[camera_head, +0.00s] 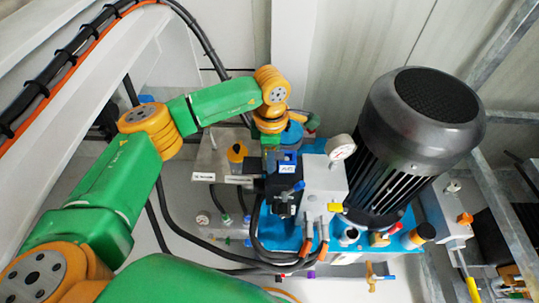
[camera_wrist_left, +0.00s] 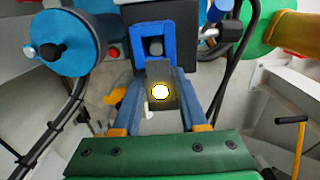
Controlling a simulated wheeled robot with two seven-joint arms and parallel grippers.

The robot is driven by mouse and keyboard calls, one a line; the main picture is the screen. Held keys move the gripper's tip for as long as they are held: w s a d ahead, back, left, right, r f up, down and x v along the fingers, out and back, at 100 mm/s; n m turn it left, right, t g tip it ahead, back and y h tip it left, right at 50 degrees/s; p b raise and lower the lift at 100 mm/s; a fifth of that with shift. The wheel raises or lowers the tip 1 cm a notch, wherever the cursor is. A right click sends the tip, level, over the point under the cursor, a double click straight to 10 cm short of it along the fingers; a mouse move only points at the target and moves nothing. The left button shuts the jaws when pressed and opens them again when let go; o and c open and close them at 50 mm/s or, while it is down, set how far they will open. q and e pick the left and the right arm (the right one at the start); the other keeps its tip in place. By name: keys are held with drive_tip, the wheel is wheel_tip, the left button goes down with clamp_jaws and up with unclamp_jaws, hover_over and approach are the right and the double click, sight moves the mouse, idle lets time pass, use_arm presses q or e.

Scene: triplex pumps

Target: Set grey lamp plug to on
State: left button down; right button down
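In the left wrist view a grey plug (camera_wrist_left: 155,72) sits below a black block with a bright blue frame (camera_wrist_left: 138,42). A lamp (camera_wrist_left: 160,92) at the plug glows white with a yellow rim. My left gripper (camera_wrist_left: 160,97) has its two blue fingers apart, one on each side of the plug and lamp. I cannot tell whether the fingertips touch the plug. In the head view my green and orange left arm reaches in from the left to the black valve with a blue tag (camera_head: 287,163); the fingers and the plug are not clear there. My right gripper is not in view.
A big dark motor (camera_head: 420,120) stands right of the valve. A round gauge (camera_head: 341,147) and a light grey block (camera_head: 322,190) are beside it. Black hoses (camera_head: 178,222) curve below. A blue round part (camera_wrist_left: 66,44) is close at left in the wrist view.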

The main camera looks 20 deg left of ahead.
use_arm(q)
drive_tip(key=shift+c, duration=2.2)
unclamp_jaws()
drive_tip(key=shift+d, duration=0.15)
drive_tip(key=shift+r, duration=0.1)
wheel_tip(320, 180, up, 7)
